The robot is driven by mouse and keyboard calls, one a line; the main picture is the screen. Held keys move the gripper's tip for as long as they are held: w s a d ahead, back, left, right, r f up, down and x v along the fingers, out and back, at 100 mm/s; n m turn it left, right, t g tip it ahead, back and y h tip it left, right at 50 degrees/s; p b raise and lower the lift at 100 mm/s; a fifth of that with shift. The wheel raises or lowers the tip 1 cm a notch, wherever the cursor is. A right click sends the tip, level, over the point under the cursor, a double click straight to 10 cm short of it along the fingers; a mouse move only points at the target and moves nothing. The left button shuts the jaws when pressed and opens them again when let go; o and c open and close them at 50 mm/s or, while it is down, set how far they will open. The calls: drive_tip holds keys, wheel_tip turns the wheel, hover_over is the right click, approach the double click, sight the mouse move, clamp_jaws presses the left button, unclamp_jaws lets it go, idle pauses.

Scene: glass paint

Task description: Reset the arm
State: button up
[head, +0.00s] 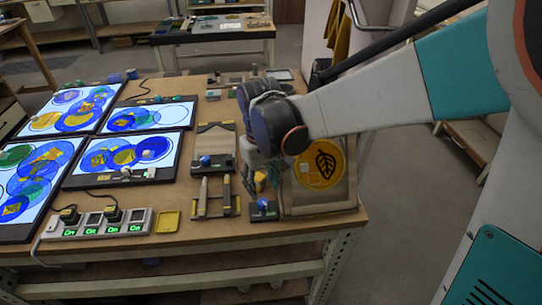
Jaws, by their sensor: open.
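My arm reaches in from the right of the head view and its wrist hangs over the right part of the workbench (290,226). A small dark block with a blue knob (263,209) stands on the bench just below the gripper. I cannot tell whether they touch.
Several lit panels with coloured circles (128,152) cover the bench's left side. Another table (215,33) is behind. Floor is clear at right.

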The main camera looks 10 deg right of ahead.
drive_tip(key=shift+s+d+r, duration=0.1)
drive_tip(key=shift+d+r, duration=0.1)
drive_tip(key=shift+r, duration=0.2)
drive_tip(key=s+d+r+m+t, duration=0.4)
drive_tip(key=s+d+r+t, duration=0.3)
drive_tip(key=s+d, duration=0.5)
drive_tip(key=shift+s+d+r, duration=0.3)
drive_tip(key=shift+d+r, duration=0.5)
drive_tip(key=shift+r, duration=0.2)
